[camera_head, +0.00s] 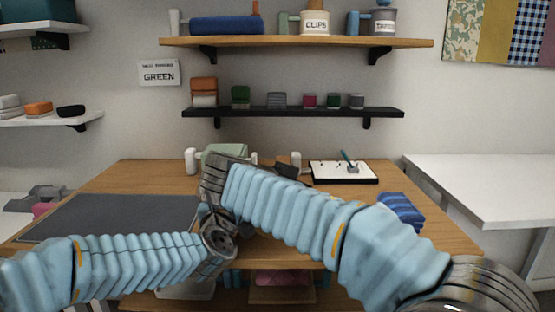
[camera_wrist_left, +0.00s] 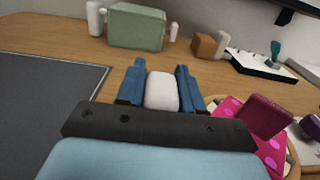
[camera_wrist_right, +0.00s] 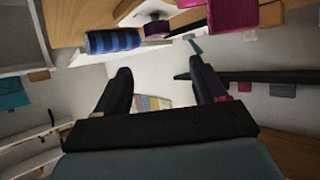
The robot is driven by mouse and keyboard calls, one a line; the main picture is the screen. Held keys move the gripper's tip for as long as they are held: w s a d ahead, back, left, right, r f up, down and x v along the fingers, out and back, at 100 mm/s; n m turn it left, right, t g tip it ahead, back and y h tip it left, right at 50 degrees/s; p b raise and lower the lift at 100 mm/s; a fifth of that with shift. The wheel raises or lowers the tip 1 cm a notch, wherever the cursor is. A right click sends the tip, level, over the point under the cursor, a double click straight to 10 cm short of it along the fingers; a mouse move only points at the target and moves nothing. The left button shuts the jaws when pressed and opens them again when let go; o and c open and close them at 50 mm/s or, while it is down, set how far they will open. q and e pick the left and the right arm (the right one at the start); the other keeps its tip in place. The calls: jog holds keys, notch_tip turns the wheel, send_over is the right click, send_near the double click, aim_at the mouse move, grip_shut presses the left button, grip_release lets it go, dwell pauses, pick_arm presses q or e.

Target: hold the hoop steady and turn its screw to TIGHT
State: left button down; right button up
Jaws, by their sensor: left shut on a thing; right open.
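My left gripper (camera_wrist_left: 160,68) is shut on a white block (camera_wrist_left: 161,92) between its blue fingers; I cannot tell whether the block is joined to the hoop. To its right, a wooden hoop (camera_wrist_left: 293,162) with pink dotted fabric (camera_wrist_left: 272,150) shows partly at the frame edge. A magenta block (camera_wrist_left: 262,115) stands over the fabric; I cannot tell whether it is the screw's knob. My right gripper (camera_wrist_right: 160,67) is open, with nothing between its dark fingers; a magenta block (camera_wrist_right: 232,12) is above them in the right wrist view. In the head view my crossed arms hide the hoop and both gripper tips.
A dark mat (camera_head: 110,218) covers the table's left part. A green box (camera_wrist_left: 137,27) and brown block (camera_wrist_left: 210,44) stand behind my left gripper.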

jog(key=shift+f, duration=0.9)
jog(key=x, duration=0.6)
jog(key=shift+f, duration=0.1)
jog(key=shift+x, duration=0.75)
jog(key=c, duration=0.9)
